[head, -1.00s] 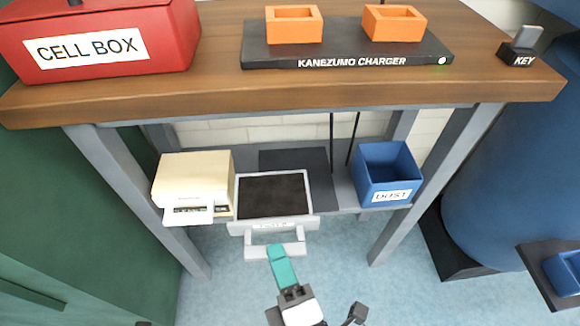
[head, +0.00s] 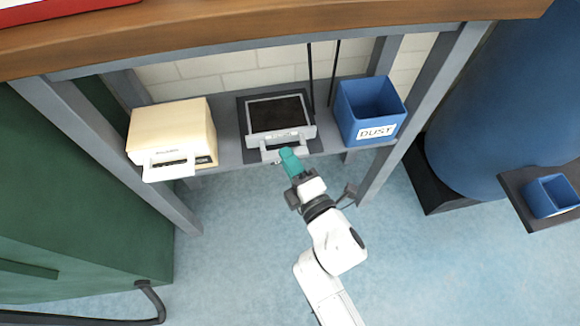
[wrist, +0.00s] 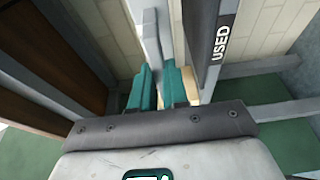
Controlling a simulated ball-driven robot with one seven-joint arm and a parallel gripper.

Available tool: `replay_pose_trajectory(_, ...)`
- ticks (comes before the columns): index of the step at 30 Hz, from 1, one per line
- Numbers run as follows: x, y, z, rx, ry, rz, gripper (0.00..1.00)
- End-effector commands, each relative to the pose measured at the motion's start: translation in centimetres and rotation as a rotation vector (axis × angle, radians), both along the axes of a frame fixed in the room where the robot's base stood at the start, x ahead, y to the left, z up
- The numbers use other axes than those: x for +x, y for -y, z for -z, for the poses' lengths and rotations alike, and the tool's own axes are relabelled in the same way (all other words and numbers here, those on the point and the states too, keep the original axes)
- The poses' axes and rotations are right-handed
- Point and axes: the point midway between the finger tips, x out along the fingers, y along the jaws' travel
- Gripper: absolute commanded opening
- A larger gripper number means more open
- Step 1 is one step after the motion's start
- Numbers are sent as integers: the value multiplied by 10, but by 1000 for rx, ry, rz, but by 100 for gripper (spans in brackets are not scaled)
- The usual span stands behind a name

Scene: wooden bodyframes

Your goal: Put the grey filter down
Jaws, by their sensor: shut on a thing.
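The grey filter (head: 307,131) is a light grey frame around a dark panel, with a handle at its front. In the head view it lies over the dark mat (head: 244,153) on the low shelf, roughly level. I cannot tell whether it rests on the mat or hangs just above it. My gripper (head: 288,156), with teal fingers, is shut on the filter's handle from the front. The wrist view shows the teal fingers (wrist: 160,85) closed around a light grey part, beside a dark edge marked "USED" (wrist: 222,38).
A cream box-shaped device (head: 172,128) stands left of the filter. A blue bin labelled "DUST" (head: 378,130) stands close on its right. The wooden bench top (head: 250,40) overhangs the shelf, and grey legs (head: 412,125) flank it. The blue floor in front is clear.

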Motion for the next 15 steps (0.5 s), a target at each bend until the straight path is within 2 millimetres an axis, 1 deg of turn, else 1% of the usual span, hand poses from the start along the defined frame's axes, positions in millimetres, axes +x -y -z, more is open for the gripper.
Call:
replay_pose_trajectory(2, 4, 1, 6, 0, 0, 0, 0)
replay_pose_trajectory(6, 4, 1, 26, 2, 0, 1, 0)
replay_pose_trajectory(9, 4, 1, 35, 1, 0, 0, 0)
replay_pose_trajectory(15, 4, 1, 34, 1, 0, 0, 0)
